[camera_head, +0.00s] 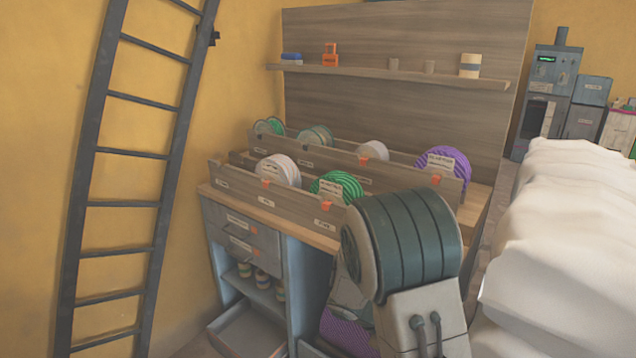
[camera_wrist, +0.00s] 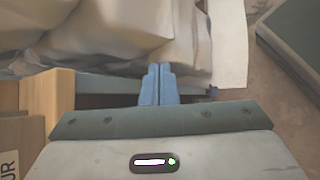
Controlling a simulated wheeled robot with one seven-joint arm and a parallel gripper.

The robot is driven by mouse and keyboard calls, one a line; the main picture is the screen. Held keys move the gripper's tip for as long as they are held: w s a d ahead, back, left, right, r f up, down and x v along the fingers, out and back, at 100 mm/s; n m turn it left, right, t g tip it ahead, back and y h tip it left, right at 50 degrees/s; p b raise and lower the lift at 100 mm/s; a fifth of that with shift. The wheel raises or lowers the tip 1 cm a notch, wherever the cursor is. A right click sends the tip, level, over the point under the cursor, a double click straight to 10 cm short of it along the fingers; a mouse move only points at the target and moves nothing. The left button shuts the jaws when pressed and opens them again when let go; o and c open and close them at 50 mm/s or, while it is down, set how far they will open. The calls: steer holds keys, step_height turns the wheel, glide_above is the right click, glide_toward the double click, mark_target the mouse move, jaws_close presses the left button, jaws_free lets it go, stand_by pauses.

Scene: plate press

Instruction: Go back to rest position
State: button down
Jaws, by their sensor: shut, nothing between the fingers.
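My gripper (camera_wrist: 157,84) shows in the wrist view with its two blue fingers pressed together and nothing between them. It points toward pale draped sacks or cloth (camera_wrist: 110,30); whether the fingertips touch them I cannot tell. In the head view my arm's thick grey-green joint fills the lower middle in front of the workbench (camera_head: 330,238), and my gripper is not visible there.
The bench holds racks with several striped plates, among them a green one (camera_head: 338,186) and a purple one (camera_head: 446,166). A lower drawer (camera_head: 250,328) stands open. A ladder (camera_head: 125,180) leans at left. A white lumpy pile (camera_head: 565,250) fills the right.

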steer(key=s+a+r+m+t+y+p, duration=0.1)
steer(key=s+a+r+m+y+p, duration=0.1)
steer(key=r, duration=0.7)
steer(key=s+a+r+m+t+y+p, duration=0.1)
steer(key=s+a+r+m+y+p, duration=0.1)
steer(key=s+r+m+y+p, duration=0.2)
steer(key=s+a+r+m+t+y+p, duration=0.1)
steer(key=s+r+p, duration=0.7)
steer(key=r, duration=0.8)
steer(key=s+a+m+y, duration=0.1)
steer(key=s+m+y, duration=0.1)
steer(key=s+y, duration=0.1)
steer(key=shift+a, duration=0.3)
steer(key=shift+s+r, duration=0.1)
